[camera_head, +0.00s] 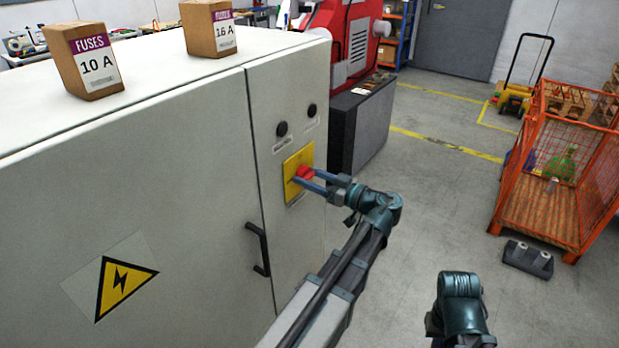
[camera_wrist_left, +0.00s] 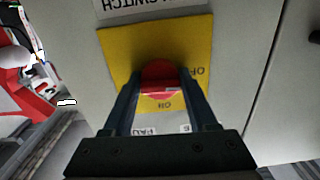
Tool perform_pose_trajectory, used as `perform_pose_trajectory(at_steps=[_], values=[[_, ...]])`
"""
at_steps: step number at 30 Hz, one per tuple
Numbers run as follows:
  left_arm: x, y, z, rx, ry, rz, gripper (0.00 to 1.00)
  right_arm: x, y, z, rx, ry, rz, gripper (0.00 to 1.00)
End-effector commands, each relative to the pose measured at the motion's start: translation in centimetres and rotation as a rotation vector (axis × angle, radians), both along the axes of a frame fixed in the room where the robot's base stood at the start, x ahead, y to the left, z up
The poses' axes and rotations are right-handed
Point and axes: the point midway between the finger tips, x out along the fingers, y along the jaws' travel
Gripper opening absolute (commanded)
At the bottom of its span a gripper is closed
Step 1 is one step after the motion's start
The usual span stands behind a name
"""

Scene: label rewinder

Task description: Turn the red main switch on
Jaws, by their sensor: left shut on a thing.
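The red main switch (camera_head: 306,171) is a knob on a yellow plate (camera_head: 291,163) on the front of the pale grey cabinet. My left gripper (camera_head: 300,177) reaches it from the right and is shut on the knob. In the left wrist view the red knob (camera_wrist_left: 160,73) sits between the two dark fingers (camera_wrist_left: 160,92). The plate's printing appears upside down there, with "ON" below the knob and "OF..." to its right, partly covered by a finger. I cannot tell exactly which mark the knob points to.
Two black round controls (camera_head: 282,129) sit above the plate. A black door handle (camera_head: 258,250) is below left. Fuse boxes (camera_head: 88,62) stand on the cabinet top. A dark grey block (camera_head: 362,125) stands behind, and an orange mesh cage (camera_head: 545,205) at right. The floor between is open.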

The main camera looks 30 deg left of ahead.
Motion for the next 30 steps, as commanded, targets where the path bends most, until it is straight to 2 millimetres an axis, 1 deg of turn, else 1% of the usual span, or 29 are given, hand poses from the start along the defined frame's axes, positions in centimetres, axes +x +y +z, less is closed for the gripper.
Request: perform_pose_trajectory(at_steps=[8, 30], values=[[-0.04, -0.02, 0.0, 0.014, 0.177, 0.0, 0.03, 0.0, 0.0, 0.01, 0.0, 0.0, 0.0, 0.0], [-0.16, -0.01, 0.1, 0.069, 0.875, -0.001, 0.03, 0.0, 0.0, 0.11, 0.0, 0.0, 0.0, 0.0]])
